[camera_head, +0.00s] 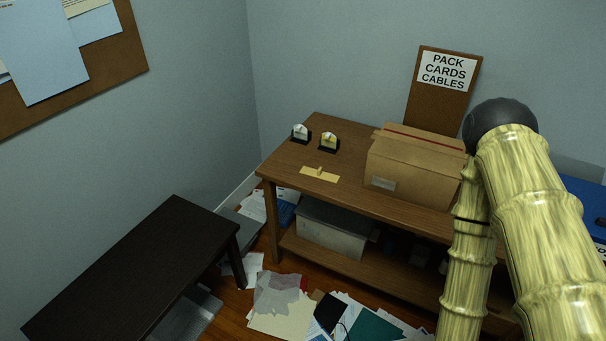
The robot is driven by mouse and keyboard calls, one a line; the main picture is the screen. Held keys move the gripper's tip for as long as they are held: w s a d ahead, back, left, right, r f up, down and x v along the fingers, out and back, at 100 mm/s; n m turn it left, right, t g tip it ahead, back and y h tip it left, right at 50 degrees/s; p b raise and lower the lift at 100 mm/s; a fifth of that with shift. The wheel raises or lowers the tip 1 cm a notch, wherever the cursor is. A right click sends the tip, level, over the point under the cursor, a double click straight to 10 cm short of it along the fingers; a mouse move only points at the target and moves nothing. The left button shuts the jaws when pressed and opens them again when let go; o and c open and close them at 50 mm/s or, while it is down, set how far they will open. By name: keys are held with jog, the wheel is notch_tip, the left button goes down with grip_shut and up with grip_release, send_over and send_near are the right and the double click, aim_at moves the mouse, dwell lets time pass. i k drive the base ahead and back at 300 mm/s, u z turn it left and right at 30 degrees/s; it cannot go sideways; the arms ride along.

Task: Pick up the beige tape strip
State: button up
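The beige tape strip (320,174) lies flat on the wooden table (335,134), near its front edge and left of the cardboard box. A small upright tab stands up from the middle of the strip. My arm, with a bamboo-like surface, rises at the right side of the view and covers the right end of the table. My gripper is not in view.
A cardboard box (410,170) stands right of the strip. Two small dispensers, one white (300,133) and one yellow (328,141), sit behind it. A dark low table (135,275) stands at left. Papers (280,305) litter the floor. A grey bin (335,230) is on the lower shelf.

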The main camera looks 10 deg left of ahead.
aim_at(319, 173)
jog(key=u, duration=0.6)
jog(key=i, duration=1.15)
jog(key=z, duration=0.45)
